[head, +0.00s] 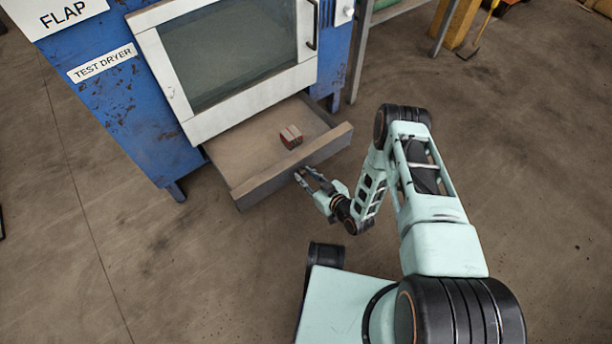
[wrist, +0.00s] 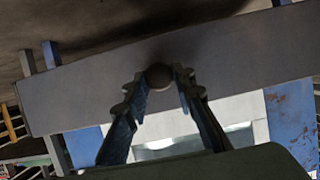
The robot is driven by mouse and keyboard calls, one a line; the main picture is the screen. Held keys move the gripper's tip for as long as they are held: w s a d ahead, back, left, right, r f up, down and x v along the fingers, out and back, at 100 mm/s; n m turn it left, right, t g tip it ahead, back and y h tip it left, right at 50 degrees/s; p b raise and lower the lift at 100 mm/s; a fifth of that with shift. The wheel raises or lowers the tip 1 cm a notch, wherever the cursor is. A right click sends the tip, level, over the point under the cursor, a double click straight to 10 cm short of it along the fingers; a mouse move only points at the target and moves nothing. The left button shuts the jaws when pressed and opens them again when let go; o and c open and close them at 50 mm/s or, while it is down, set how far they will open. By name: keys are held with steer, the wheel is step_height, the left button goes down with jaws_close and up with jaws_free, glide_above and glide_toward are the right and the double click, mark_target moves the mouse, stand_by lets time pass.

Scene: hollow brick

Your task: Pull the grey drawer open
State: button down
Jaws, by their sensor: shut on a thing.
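The grey drawer (head: 246,187) stands pulled out below the glass door of the blue test dryer (head: 135,110). A small red-brown brick-like block (head: 291,137) lies inside it. My gripper (head: 303,174) is at the outer face of the drawer front, near its middle. In the wrist view, the fingers (wrist: 160,82) close on a round knob (wrist: 159,75) on the grey drawer front (wrist: 80,97). The fingertips hide the sides of the knob. In the wrist view the drawer's inside is out of sight.
The dryer's door (head: 240,60) is shut above the drawer and has a dark handle (head: 313,25) at its right. Bare concrete floor (head: 180,270) lies in front and to the left. A table leg (head: 361,50) and a yellow post (head: 455,22) stand at the back right.

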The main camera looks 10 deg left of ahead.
stand_by(0.3)
steer(key=c, duration=1.6)
jaws_free()
step_height(320, 180, up, 10)
